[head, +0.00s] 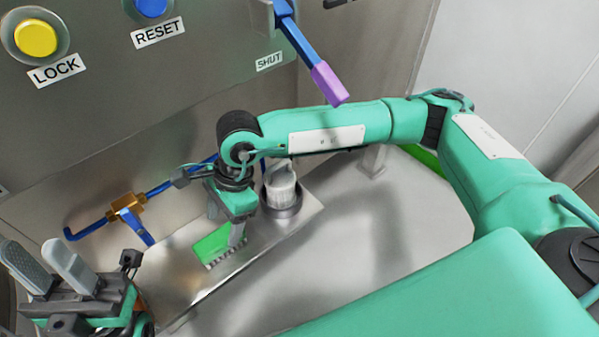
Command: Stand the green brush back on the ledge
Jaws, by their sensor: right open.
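The green brush (212,243) is a flat green block with a row of grey bristles along its lower edge. It is on or just above the metal ledge (275,232); I cannot tell whether it touches. My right gripper (226,228) points down at the brush and is open. One finger overlaps the brush's right end, and the other is partly hidden behind the block. Contact between fingers and brush cannot be made out. My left gripper (36,255) is open and empty at the lower left, away from the brush, its fingers pointing up.
Blue pipe with a brass valve (126,206) runs along the wall at left. A blue lever with a purple grip (328,84) hangs above my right arm. Bare metal lies right of the ledge.

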